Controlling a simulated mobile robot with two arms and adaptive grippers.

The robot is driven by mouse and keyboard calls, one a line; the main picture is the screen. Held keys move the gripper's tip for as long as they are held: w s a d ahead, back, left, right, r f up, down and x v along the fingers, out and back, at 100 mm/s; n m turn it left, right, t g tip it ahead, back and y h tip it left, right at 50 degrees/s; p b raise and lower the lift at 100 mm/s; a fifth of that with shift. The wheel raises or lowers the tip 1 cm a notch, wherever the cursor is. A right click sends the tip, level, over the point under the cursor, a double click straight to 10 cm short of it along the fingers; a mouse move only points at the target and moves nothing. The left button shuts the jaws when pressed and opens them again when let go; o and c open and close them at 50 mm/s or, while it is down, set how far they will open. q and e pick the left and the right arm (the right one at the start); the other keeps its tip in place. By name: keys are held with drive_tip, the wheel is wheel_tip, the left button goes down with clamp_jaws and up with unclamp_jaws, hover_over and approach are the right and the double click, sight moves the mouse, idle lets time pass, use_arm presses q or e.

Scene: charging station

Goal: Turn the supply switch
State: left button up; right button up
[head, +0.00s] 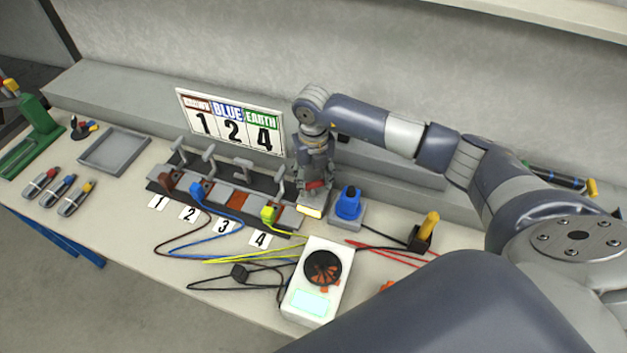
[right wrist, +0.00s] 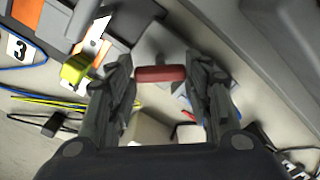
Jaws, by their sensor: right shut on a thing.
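The supply switch appears to be the small grey unit with a red handle (head: 316,185) on the bench, right of the terminal row. In the right wrist view the red handle (right wrist: 160,74) lies across the gap between both fingertips. My right gripper (head: 314,178) reaches down from above and is shut on this handle. Its fingers hide much of the switch body in the head view. A lit yellowish panel (head: 309,211) shows just in front of the gripper. My left gripper is not in view.
The lever terminals (head: 214,190) numbered 1 to 4 stand to the left, with a yellow-green plug (head: 268,214) close by. A blue knob (head: 348,204) stands close on the right. A white meter (head: 318,284) and loose cables lie in front. A sign (head: 231,121) stands behind.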

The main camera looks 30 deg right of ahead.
sight(314, 183)
drive_tip(key=m, duration=0.4)
drive_tip(key=shift+b, duration=0.4)
drive_tip(key=shift+m, duration=1.9)
drive_tip(key=o, duration=1)
drive_tip(key=shift+o, duration=0.2)
drive_tip(key=shift+r, duration=0.1)
wheel_tip(314, 183, up, 12)
